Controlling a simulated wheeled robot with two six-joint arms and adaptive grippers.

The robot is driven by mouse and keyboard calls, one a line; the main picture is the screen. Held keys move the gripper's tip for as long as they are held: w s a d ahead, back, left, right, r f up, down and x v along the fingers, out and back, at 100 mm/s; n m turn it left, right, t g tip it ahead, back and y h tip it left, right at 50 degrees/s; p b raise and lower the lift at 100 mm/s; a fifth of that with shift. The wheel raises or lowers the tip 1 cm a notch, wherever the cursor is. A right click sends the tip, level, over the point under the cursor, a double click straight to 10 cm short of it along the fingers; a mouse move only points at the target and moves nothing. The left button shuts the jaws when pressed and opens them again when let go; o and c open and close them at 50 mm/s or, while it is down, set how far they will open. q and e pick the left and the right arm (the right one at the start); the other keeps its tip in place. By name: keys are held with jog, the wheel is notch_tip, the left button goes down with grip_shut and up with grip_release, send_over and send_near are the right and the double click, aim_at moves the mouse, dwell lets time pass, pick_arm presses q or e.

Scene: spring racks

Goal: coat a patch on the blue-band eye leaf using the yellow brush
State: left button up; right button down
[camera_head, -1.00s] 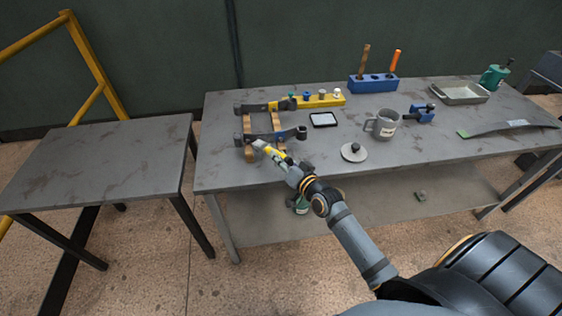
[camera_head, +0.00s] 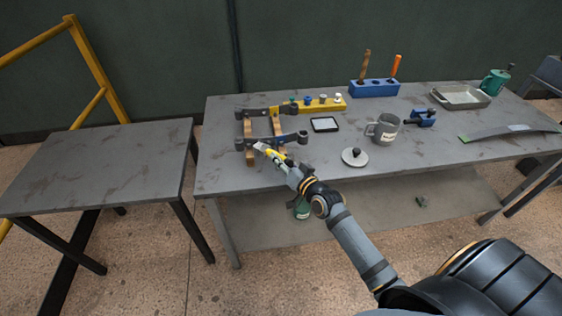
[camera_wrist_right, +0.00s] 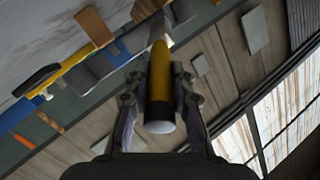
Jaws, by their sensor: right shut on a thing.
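My right gripper (camera_head: 290,168) is shut on the yellow brush (camera_head: 273,156), and its pale tip points left at the nearer leaf. The brush also shows between the fingers in the right wrist view (camera_wrist_right: 160,85). The nearer dark eye leaf (camera_head: 294,138) lies across wooden blocks at the left of the table. A blue mark seems to show on it, partly behind the brush, so I take it as the blue-band leaf. I cannot tell whether the brush tip touches it. Another dark leaf (camera_head: 249,113) lies behind, across the same blocks. My left gripper is not in view.
A yellow strip with several small pots (camera_head: 324,106) stands behind the leaves. A black-framed tablet (camera_head: 324,125), grey mug (camera_head: 387,131), round lid (camera_head: 355,158) and blue clamp (camera_head: 424,118) stand to the right. A blue holder (camera_head: 374,89) is at the back. The left table (camera_head: 100,160) is bare.

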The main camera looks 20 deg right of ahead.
jog(key=shift+w, duration=0.1)
jog(key=s+d+p, duration=0.1)
jog(key=s+d, duration=0.1)
jog(key=d, duration=0.5)
dwell(0.5)
jog(key=shift+s, duration=0.25)
jog(key=shift+a, duration=0.15)
jog(key=shift+w+a+b, duration=0.15)
jog(key=shift+w+a, duration=0.15)
jog(key=shift+a, duration=0.85)
jog(key=shift+w+a+b, duration=0.2)
jog(key=shift+w+a, duration=0.15)
jog(key=shift+a, duration=0.8)
jog(key=shift+w+a+b, duration=0.15)
jog(key=shift+w+a, duration=0.15)
jog(key=shift+a, duration=0.85)
